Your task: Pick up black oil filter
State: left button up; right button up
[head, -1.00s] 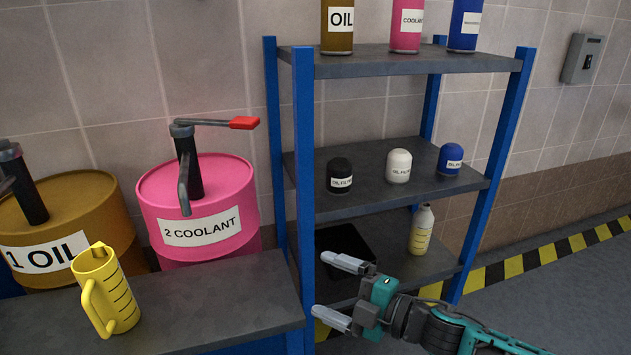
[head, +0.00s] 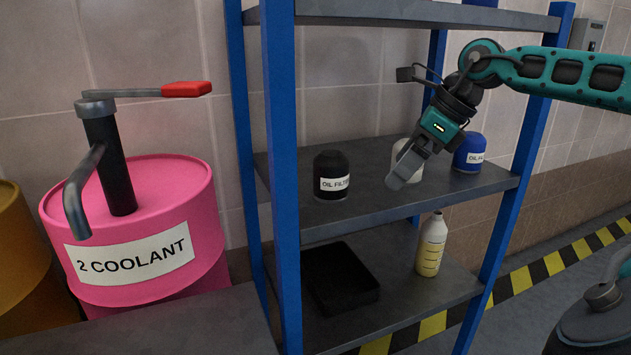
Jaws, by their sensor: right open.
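The black oil filter (head: 331,176), with a white "OIL FILTER" label, stands upright on the middle shelf (head: 375,205) at its left side in the head view. My right gripper (head: 403,168) points down and left above that shelf, to the right of the black filter and apart from it. It is open and empty, seen nearly edge-on. It partly covers the white filter (head: 399,150). My left gripper is not in view.
A blue filter (head: 469,153) stands at the shelf's right. Blue posts (head: 281,180) frame the rack. Below are a black tray (head: 340,280) and a yellow-white bottle (head: 431,245). A pink coolant drum (head: 135,230) with a pump stands at left.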

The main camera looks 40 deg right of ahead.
aim_at(338, 154)
jog(key=w, duration=0.1)
jog(key=w+a+p, duration=0.2)
jog(key=shift+w+r, duration=0.2)
jog(key=shift+w, duration=0.1)
jog(key=shift+w+a+r+p, duration=0.15)
jog(key=shift+w+a+p, duration=0.1)
jog(key=shift+w+p, duration=0.4)
jog(key=shift+w+a+p, duration=0.35)
jog(key=shift+w+p, duration=0.3)
jog(key=shift+p, duration=0.45)
jog(key=shift+w+a, duration=0.1)
jog(key=shift+w, duration=0.2)
jog(key=shift+w+a+p, duration=0.2)
jog(key=shift+w+p, duration=0.1)
jog(key=shift+p, duration=0.15)
jog(key=shift+w+a+p, duration=0.25)
jog(key=shift+w+a, duration=0.15)
jog(key=shift+w, duration=0.35)
jog(key=shift+w+a+p, duration=0.25)
jog(key=shift+w+a, duration=0.1)
jog(key=shift+w, duration=0.35)
jog(key=x, duration=0.5)
jog(key=shift+f+b, duration=0.2)
jog(key=shift+b, duration=0.2)
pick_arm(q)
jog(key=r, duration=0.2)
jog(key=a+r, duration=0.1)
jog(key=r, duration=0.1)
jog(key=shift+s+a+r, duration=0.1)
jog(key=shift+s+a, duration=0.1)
